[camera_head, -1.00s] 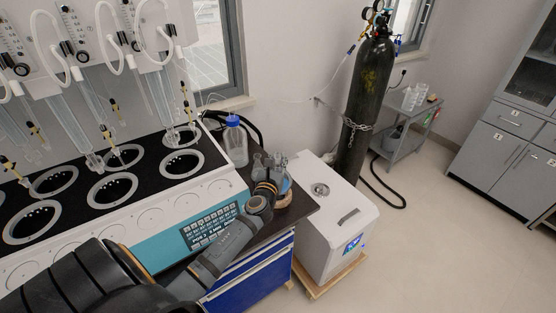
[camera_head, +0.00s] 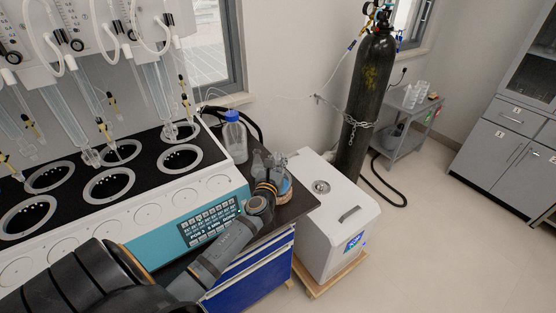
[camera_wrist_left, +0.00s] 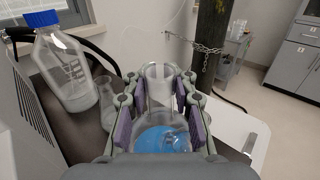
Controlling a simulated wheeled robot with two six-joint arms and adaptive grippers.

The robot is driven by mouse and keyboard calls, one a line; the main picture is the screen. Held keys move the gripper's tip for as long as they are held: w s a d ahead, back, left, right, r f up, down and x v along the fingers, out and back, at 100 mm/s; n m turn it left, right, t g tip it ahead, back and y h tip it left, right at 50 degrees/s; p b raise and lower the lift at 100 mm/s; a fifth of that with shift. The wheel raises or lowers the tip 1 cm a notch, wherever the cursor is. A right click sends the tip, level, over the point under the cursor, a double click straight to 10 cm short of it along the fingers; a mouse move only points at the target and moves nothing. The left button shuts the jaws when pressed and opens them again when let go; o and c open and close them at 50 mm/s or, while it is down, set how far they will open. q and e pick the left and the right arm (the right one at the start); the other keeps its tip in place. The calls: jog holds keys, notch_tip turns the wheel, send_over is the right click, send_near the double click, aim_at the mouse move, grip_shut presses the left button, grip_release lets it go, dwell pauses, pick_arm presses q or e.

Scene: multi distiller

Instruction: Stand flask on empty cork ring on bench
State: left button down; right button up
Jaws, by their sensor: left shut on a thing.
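My left gripper (camera_wrist_left: 160,108) is shut on a clear glass flask (camera_wrist_left: 158,88), with purple pads on both sides of it. Blue liquid (camera_wrist_left: 162,140) shows in the flask's round body. In the head view, my left gripper (camera_head: 276,174) is over the right end of the dark bench (camera_head: 295,207), and its wrist partly hides the flask. A small brown patch shows low beside the gripper, but I cannot tell whether the flask touches a cork ring. The cork ring is not clearly visible in the wrist view. My right gripper is not in view.
A blue-capped bottle (camera_head: 235,138) and a small clear flask (camera_head: 257,161) stand behind the gripper. The distiller (camera_head: 205,222) fills the left. A white machine (camera_head: 340,225) stands right of the bench, with a black gas cylinder (camera_head: 366,95) behind it. Open floor lies farther right.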

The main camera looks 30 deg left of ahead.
pick_arm(q)
jog(key=shift+f, duration=0.15)
jog(key=c, duration=1)
grip_release()
jog(key=shift+f, duration=0.1)
jog(key=v, duration=1.2)
